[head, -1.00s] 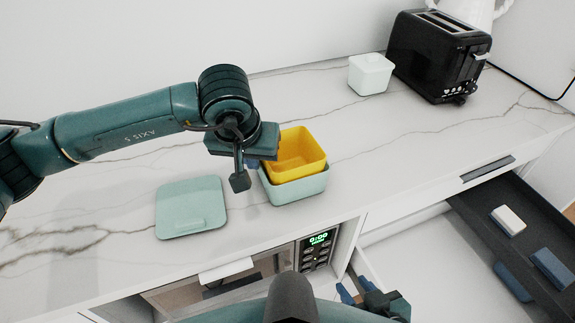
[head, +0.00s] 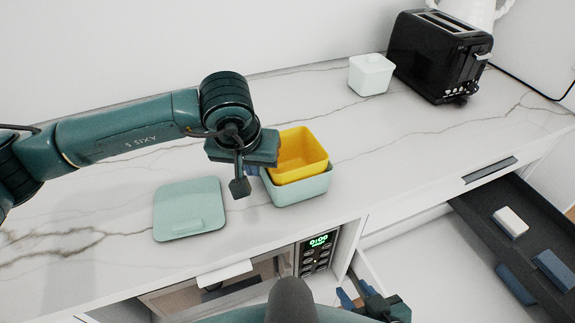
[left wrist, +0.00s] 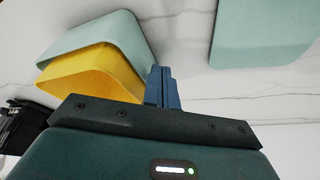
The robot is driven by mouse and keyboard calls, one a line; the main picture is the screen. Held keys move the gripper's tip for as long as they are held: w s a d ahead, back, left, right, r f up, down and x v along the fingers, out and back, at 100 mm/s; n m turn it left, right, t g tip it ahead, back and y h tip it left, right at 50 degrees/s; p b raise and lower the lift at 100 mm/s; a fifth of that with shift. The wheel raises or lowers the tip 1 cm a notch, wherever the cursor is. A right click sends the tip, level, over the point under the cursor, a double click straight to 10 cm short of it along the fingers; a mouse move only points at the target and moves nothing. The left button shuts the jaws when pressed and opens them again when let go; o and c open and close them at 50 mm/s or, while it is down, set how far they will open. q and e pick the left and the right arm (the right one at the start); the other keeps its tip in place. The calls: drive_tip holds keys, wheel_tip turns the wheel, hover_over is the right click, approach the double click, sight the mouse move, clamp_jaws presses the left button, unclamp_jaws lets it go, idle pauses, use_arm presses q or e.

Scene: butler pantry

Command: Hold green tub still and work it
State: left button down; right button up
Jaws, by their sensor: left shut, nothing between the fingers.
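The green tub (head: 302,191) stands on the counter near its front edge, with a yellow tub (head: 301,168) nested in its top and rising above its rim. Both also show in the left wrist view, the green tub (left wrist: 112,38) and the yellow tub (left wrist: 92,75). A flat green lid (head: 190,212) lies on the counter to the left; it shows in the left wrist view (left wrist: 262,28). My left gripper (head: 252,171) is shut and empty at the tubs' left side; its blue fingers (left wrist: 162,88) are together. Whether they touch the green tub is unclear. My right gripper (head: 357,292) is low in front of the counter, fingers apart.
A white lidded box (head: 371,75) and a black toaster (head: 440,55) stand at the back right. An open dark drawer (head: 480,222) with several small blocks juts out at the right. A microwave (head: 318,252) sits under the counter. The counter right of the tubs is clear.

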use_arm(q)
drive_tip(key=shift+f+b, duration=0.65)
drive_tip(key=shift+b, duration=0.15)
idle(0.9)
idle(0.8)
